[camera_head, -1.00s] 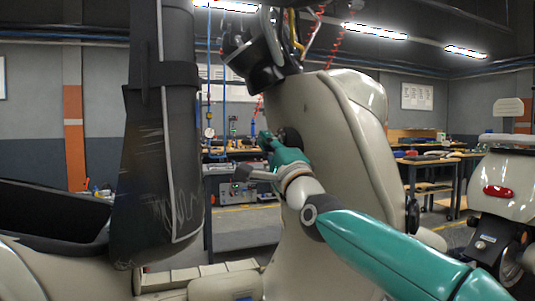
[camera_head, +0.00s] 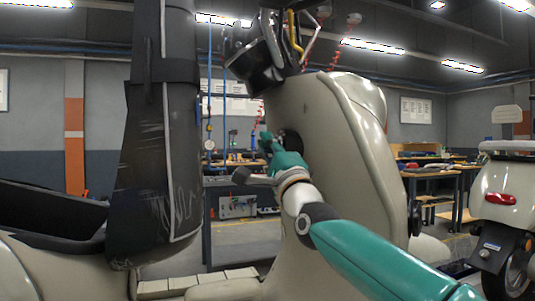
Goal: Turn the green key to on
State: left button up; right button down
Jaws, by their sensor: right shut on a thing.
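My right gripper (camera_head: 268,146) is at the inner face of the cream scooter's front shield (camera_head: 325,130), reached by my teal and white arm from the lower right. It is shut at a dark round lock (camera_head: 292,139) on that face. The green key is mostly hidden by the teal gripper, and I cannot make out its outline or its turned angle. My left gripper is not in view.
A scuffed dark padded panel (camera_head: 155,160) hangs close on the left. Another cream scooter with a red tail light (camera_head: 499,198) stands at the right. Workbenches (camera_head: 435,172) are behind. Dark handlebar parts and cables (camera_head: 262,60) are above my gripper.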

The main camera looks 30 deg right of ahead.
jog(key=shift+w+f+t+h+b, duration=0.1)
jog(key=shift+f+t+h+b, duration=0.25)
jog(key=shift+b, duration=0.55)
jog(key=shift+r+t+b, duration=0.2)
jog(key=shift+t+b, duration=0.2)
jog(key=shift+t, duration=0.05)
jog(key=c, duration=1.2)
grip_release()
jog(key=shift+r, duration=0.1)
jog(key=v, duration=1.2)
